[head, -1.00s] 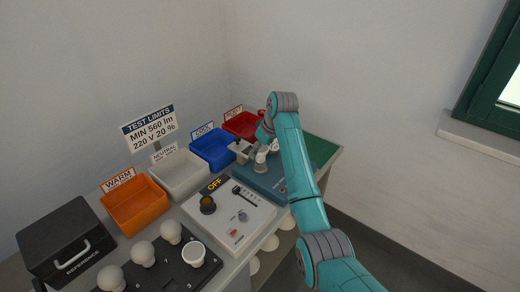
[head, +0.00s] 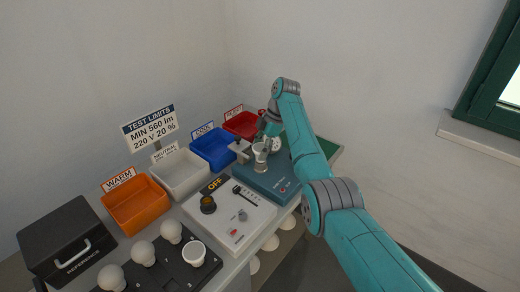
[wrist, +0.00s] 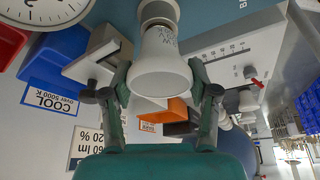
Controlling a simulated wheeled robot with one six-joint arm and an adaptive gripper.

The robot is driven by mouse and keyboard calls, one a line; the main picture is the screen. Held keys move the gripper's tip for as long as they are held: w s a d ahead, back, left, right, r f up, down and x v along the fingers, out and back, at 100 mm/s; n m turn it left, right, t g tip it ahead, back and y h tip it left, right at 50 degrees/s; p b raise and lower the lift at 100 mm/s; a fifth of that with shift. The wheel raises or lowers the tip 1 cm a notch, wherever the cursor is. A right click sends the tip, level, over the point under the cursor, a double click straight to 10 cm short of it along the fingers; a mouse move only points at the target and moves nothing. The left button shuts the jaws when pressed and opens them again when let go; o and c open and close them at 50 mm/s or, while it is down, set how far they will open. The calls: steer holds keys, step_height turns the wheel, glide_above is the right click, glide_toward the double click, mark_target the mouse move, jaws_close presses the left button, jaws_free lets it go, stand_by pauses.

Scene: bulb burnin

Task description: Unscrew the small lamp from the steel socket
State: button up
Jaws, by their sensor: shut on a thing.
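The small lamp (wrist: 160,68) is a white reflector bulb with dark print on its side. In the head view the lamp (head: 261,155) stands upright over the blue-teal test box (head: 277,180). My gripper (wrist: 160,82) is shut on the lamp, with one finger on each side of its wide end. In the head view my gripper (head: 264,143) is partly hidden behind the lamp. The steel socket (wrist: 158,10) shows at the lamp's narrow end, at the top edge of the wrist view. I cannot tell how far the thread is engaged.
Orange (head: 137,207), white (head: 180,174), blue (head: 213,150) and red (head: 240,125) bins line the back. A control panel marked OFF (head: 228,215) stands left of the test box. A bulb rack (head: 190,273) is in front. A round dial (head: 276,144) is close to my gripper.

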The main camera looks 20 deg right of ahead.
steer(key=shift+s+a+f+n+g, duration=0.1)
steer(key=shift+n+g, duration=0.2)
steer(key=shift+n, duration=0.5)
steer(key=shift+s+f+n+g, duration=0.1)
steer(key=shift+n+g, duration=0.2)
steer(key=shift+n, duration=0.5)
steer(key=o, duration=1)
steer(key=shift+w, duration=0.1)
steer(key=shift+r, duration=0.1)
